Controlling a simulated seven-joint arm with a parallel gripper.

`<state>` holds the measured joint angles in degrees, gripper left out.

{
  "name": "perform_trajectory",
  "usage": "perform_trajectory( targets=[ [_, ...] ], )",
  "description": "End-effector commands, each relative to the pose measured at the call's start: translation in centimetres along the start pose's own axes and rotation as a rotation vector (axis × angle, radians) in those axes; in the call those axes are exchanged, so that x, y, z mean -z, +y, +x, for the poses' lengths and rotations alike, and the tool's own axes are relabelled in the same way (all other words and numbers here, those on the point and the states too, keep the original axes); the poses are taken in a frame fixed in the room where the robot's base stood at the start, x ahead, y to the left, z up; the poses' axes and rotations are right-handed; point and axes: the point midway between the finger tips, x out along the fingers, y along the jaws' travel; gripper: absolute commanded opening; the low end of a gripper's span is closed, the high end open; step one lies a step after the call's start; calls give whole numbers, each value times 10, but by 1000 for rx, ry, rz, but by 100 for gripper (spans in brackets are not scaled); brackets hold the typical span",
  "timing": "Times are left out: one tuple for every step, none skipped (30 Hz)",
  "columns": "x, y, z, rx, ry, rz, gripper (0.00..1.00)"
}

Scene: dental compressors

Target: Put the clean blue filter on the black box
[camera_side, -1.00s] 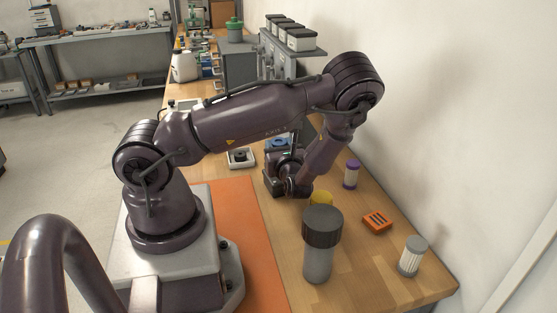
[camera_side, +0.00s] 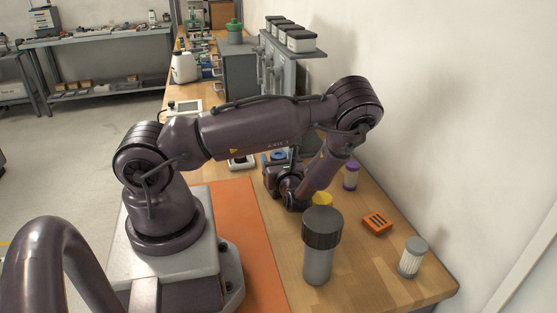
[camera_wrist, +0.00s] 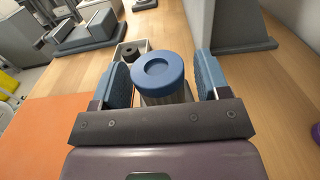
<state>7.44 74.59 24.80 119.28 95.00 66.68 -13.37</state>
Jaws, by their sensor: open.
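The blue filter (camera_wrist: 160,75) stands upright in the wrist view, its round blue cap toward the camera and a little of its pale body below. My gripper (camera_wrist: 163,82) is open, with one blue-grey finger on each side of the filter and a visible gap at both sides. In the side view, only part of the blue cap (camera_side: 278,155) shows behind my wrist, and my fingers are mostly hidden. I cannot clearly make out a black box in either view.
A yellow-capped item (camera_side: 322,199), a dark-lidded grey canister (camera_side: 318,255), a purple-capped filter (camera_side: 351,177), an orange slotted block (camera_side: 377,222) and a grey-capped filter (camera_side: 412,258) stand on the bench. A white tray with a dark knob (camera_wrist: 131,52) is just behind the blue filter.

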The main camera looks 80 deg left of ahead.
Motion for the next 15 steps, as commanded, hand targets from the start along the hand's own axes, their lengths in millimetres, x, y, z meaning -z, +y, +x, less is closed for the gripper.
perform_trajectory(
  targets=[
    [-1,0,0,0,0,0,69],
    [-2,0,0,0,0,0,69],
    [-4,0,0,-1,0,-1,69],
    [-4,0,-3,1,1,0,69],
    [-3,0,-7,3,1,1,69],
    [-3,-1,-13,3,1,0,69],
    [-3,-1,-18,4,2,0,69],
    [-3,-1,-24,5,2,0,69],
    [-3,-1,-32,5,3,1,69],
    [-11,-1,-32,2,-1,-2,69],
    [-18,-1,-31,0,-1,-4,69],
    [-27,0,-31,-1,-1,-4,69],
    [-32,0,-31,0,0,-4,69],
    [-38,0,-31,0,-1,-4,69],
    [-45,-1,-31,0,-1,-5,69]
  ],
)
